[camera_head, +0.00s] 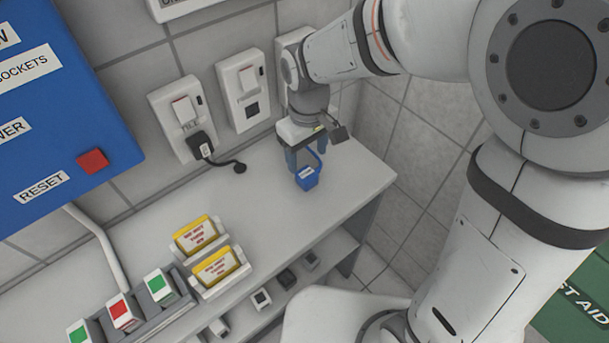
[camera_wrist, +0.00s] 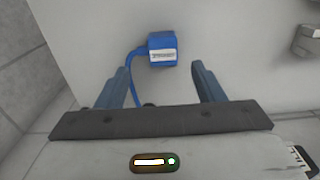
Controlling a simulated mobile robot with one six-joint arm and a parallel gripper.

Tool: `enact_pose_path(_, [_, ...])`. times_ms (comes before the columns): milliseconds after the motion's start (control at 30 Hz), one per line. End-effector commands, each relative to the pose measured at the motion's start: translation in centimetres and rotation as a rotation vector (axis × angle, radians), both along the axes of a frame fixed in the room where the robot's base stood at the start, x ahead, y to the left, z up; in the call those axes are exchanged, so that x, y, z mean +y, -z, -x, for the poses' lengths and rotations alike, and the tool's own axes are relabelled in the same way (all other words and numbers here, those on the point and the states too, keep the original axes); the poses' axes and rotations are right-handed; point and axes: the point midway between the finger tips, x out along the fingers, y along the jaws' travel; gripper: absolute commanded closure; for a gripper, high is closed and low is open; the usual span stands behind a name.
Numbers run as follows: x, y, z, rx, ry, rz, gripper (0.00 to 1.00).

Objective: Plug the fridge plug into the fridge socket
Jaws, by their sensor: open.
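A blue plug (camera_head: 306,178) with a white label lies on the counter near its right end. In the wrist view the blue plug (camera_wrist: 162,42) sits just beyond my fingertips, roughly centred, with its blue cable curving down between the fingers; the label is too blurred to read. My gripper (camera_head: 304,160) points down at the counter. In the wrist view my gripper (camera_wrist: 161,72) is open, with nothing between the fingertips but the cable. On the wall, a middle socket (camera_head: 243,88) has no plug in it. Another wall plate (camera_head: 293,38) is mostly hidden behind my arm.
A left socket (camera_head: 180,110) holds a black plug (camera_head: 202,147) with a short black cable. A blue panel (camera_head: 50,100) with a red button is at left. Yellow packets (camera_head: 195,234) in white holders and coloured switches (camera_head: 122,313) stand at the counter's front left. The middle counter (camera_head: 265,205) is clear.

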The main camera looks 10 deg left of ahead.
Motion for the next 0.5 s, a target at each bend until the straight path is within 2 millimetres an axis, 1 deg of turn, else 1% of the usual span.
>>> enact_pose_path(33, [0.0,0.7,0.1,0.003,-0.001,0.002,0.38])
enact_pose_path(100, [0.0,1.4,0.1,0.003,-0.001,0.002,0.38])
enact_pose_path(400, [0.0,1.7,0.1,0.0,-0.001,0.0,0.38])
enact_pose_path(500, [0.0,2.6,0.3,0.003,-0.002,0.002,0.38])
